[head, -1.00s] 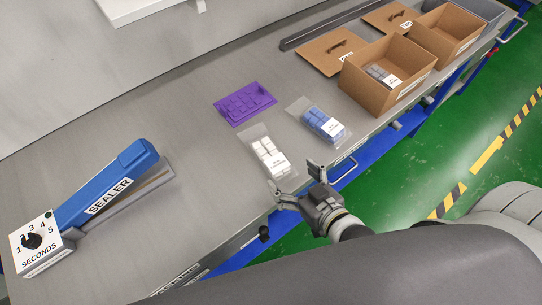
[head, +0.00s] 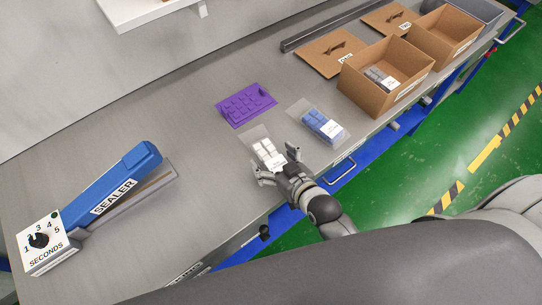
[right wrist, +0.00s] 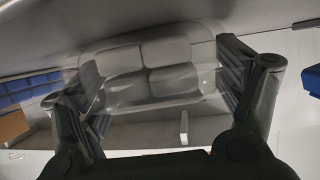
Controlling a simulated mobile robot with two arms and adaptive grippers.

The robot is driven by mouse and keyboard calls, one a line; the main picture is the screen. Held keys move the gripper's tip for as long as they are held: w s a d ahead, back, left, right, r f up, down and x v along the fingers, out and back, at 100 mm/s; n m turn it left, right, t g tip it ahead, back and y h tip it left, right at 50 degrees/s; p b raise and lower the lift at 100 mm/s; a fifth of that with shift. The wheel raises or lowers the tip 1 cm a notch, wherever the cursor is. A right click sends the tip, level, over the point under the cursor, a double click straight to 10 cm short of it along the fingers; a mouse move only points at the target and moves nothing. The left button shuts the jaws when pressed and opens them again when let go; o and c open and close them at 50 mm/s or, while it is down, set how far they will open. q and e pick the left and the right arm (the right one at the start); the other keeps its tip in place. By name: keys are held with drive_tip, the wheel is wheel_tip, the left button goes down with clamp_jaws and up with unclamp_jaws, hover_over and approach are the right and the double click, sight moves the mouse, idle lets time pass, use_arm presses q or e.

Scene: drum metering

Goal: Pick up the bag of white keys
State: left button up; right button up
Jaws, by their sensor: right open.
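The bag of white keys (head: 266,150) lies on the metal bench in the head view, a clear bag with white blocks and a white label. My right gripper (head: 274,164) is open, with its fingers on either side of the bag's near end. In the right wrist view, the bag (right wrist: 150,72) fills the space between the two open fingers (right wrist: 165,95). I cannot tell whether the fingers touch it. My left gripper is not in view.
A bag of blue keys (head: 322,126) lies close to the right. A purple key tray (head: 245,112) lies behind. Cardboard boxes (head: 412,83) stand at the back right. A blue sealer (head: 112,183) with a seconds dial (head: 39,240) stands at left, with bare bench between.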

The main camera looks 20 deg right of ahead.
drive_tip(key=shift+c, duration=0.4)
drive_tip(key=c, duration=1.1)
